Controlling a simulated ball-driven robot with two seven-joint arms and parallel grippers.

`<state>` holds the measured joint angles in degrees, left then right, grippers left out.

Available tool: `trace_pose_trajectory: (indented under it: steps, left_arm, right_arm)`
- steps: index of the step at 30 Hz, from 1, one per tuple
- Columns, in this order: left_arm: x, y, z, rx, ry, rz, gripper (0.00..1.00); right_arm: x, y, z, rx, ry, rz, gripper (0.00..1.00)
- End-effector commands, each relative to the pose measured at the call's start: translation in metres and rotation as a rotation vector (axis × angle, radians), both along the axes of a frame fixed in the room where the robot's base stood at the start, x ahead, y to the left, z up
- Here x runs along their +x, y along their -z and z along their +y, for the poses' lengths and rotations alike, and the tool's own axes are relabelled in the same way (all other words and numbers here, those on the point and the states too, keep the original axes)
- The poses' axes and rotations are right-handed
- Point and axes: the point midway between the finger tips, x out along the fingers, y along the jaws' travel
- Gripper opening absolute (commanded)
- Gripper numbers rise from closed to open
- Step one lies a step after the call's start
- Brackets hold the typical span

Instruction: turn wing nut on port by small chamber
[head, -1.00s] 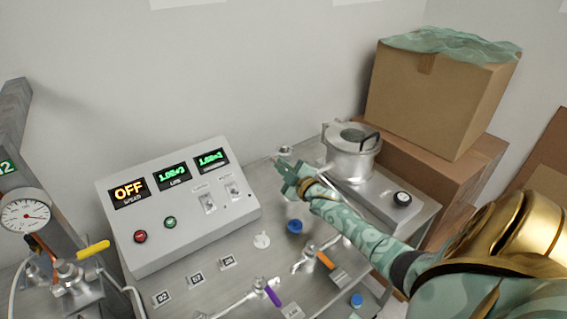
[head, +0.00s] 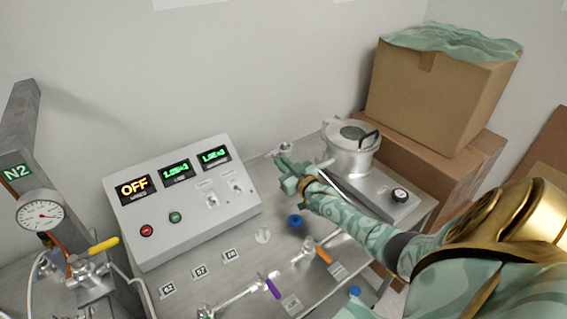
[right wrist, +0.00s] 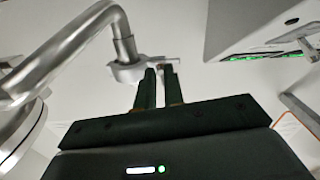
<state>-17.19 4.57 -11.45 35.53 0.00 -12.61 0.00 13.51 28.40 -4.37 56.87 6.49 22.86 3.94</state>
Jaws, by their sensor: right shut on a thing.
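The small chamber (head: 345,162) is a round metal pot with a glass-topped lid and dark handle, at the back right of the bench. My right gripper (head: 281,164) is just left of it, beside the metal port fitting (head: 286,148). In the right wrist view, a bent metal pipe (right wrist: 122,30) ends in a ring clamp (right wrist: 127,72). The wing nut (right wrist: 166,61) is at the clamp's right side, partly hidden by my fingers. The right gripper's fingers (right wrist: 160,72) are close together and shut on it. My left gripper is not in view.
A control box (head: 185,205) with lit displays stands left of my right gripper. Valves with purple (head: 272,288) and orange (head: 322,255) handles and a blue cap (head: 295,221) are in front. Cardboard boxes (head: 440,95) stand behind on the right.

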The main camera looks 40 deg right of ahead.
Motion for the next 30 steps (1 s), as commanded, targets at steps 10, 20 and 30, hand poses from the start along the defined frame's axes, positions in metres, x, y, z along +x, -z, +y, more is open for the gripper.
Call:
trace_pose_trajectory:
  steps: [10,20,30]
  left_arm:
    - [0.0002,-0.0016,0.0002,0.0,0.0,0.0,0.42]
    - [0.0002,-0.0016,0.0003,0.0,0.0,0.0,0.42]
    - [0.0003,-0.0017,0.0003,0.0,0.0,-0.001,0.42]
  right_arm:
    - [-0.0008,0.0028,0.0008,0.057,0.0,0.0,0.0]
    - [-0.0008,0.003,0.0011,0.06,0.0,-0.001,0.0]
    - [-0.0004,0.0018,0.0008,0.06,-0.001,-0.004,0.17]
